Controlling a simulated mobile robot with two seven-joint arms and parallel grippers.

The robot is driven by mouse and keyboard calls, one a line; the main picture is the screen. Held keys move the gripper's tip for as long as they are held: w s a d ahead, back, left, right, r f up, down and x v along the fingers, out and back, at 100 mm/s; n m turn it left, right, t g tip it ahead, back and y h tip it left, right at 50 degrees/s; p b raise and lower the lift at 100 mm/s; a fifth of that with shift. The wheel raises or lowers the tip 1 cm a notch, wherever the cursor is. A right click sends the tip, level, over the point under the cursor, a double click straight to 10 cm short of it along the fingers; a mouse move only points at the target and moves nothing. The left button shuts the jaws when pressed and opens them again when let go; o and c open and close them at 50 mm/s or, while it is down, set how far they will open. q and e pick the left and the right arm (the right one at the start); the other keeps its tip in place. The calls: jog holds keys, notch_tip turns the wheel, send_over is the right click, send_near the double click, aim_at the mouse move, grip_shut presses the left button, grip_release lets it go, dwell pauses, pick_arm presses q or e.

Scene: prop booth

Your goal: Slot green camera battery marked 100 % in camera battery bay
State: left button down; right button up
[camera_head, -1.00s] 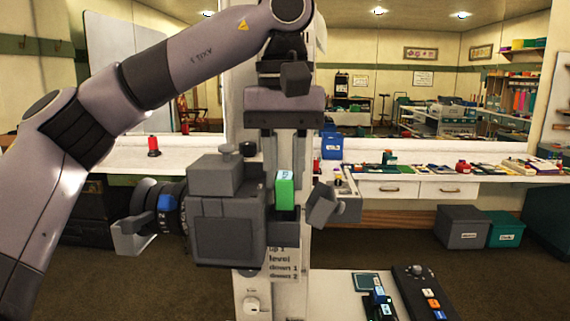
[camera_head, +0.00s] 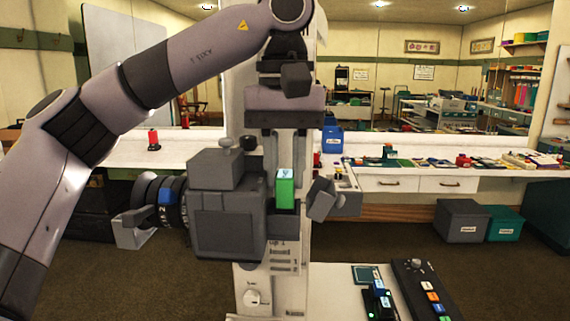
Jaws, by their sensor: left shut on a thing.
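The camera (camera_head: 228,222) is a grey boxy body with its black lens (camera_head: 148,203) pointing left. A tilted grey flap (camera_head: 322,199) stands out at its right side. The green battery (camera_head: 285,193) stands upright between the camera body and the flap, with a pale blue label on top too small to read. My left gripper (camera_head: 285,165) comes down from above and is shut on the battery. The battery's lower end is hidden, and I cannot tell how deep it sits in the bay. My right gripper is not in view.
A charger (camera_head: 376,301) with small batteries and a button panel (camera_head: 428,290) lie on the low surface at bottom right. A long white counter (camera_head: 430,165) with small items runs behind. A grey bin (camera_head: 462,221) and a green bin (camera_head: 503,223) stand on the floor.

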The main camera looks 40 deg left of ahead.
pick_arm(q)
jog(key=shift+f+b, duration=0.3)
jog(key=shift+f, duration=0.4)
jog(key=c, duration=0.8)
grip_release()
jog(key=shift+w+d, duration=0.1)
jog(key=shift+d, duration=0.05)
